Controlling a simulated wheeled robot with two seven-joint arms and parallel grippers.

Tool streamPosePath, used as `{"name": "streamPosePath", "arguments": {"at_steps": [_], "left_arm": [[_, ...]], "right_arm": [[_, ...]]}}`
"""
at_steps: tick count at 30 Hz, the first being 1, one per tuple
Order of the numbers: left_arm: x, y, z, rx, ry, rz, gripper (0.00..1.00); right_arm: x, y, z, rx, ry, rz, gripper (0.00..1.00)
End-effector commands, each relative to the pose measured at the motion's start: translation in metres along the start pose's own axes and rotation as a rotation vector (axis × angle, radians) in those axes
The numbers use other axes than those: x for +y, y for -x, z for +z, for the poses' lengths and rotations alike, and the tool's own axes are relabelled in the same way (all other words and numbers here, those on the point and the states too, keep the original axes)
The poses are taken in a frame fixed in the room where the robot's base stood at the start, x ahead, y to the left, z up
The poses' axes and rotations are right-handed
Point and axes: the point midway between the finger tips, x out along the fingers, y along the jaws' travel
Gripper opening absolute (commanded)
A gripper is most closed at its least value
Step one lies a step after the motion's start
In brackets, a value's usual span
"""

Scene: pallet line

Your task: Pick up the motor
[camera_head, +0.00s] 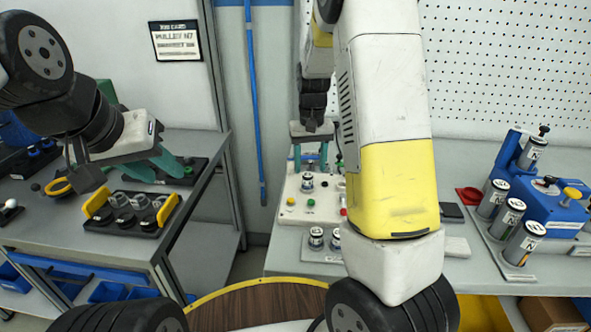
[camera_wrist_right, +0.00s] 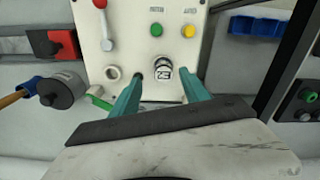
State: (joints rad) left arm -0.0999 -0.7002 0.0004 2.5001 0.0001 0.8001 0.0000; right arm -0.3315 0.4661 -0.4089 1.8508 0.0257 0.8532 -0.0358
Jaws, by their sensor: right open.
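In the right wrist view the motor (camera_wrist_right: 163,72) lies between and slightly beyond the teal fingertips. My right gripper (camera_head: 311,160) points down above the fixture; its fingers (camera_wrist_right: 163,86) are apart, with nothing held. My left gripper (camera_head: 164,172) is over the left table, behind the black tray. Its two teal fingers are apart and nothing shows between them.
A black tray (camera_head: 127,227) with yellow handles and silver parts sits on the left table. Two similar cylinders (camera_head: 316,238) stand in front of the fixture. A blue station (camera_head: 548,205) with labelled cylinders is at right.

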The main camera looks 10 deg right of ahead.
Motion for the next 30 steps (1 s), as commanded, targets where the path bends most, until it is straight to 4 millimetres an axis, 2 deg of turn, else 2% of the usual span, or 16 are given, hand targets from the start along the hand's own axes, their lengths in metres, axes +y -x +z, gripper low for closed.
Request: {"name": "streamPosePath", "arguments": {"at_steps": [9,18,26,27,30], "left_arm": [[0.000,0.000,0.000,0.000,0.000,0.000,0.36],[0.000,0.000,0.000,0.000,0.000,0.000,0.36],[0.000,0.000,0.000,0.000,0.000,0.000,0.36],[0.000,0.000,0.000,0.000,0.000,0.000,0.36],[0.000,0.000,0.000,0.000,0.000,0.000,0.36]], "right_arm": [[-0.007,-0.044,-0.001,-0.002,-0.001,0.000,0.54],[-0.007,-0.048,-0.002,0.001,0.000,-0.001,0.54],[-0.007,-0.048,-0.002,0.001,0.000,-0.001,0.03],[-0.007,-0.048,-0.002,0.001,0.000,-0.001,0.00],[-0.007,-0.048,-0.002,0.001,0.000,-0.001,0.00]]}}
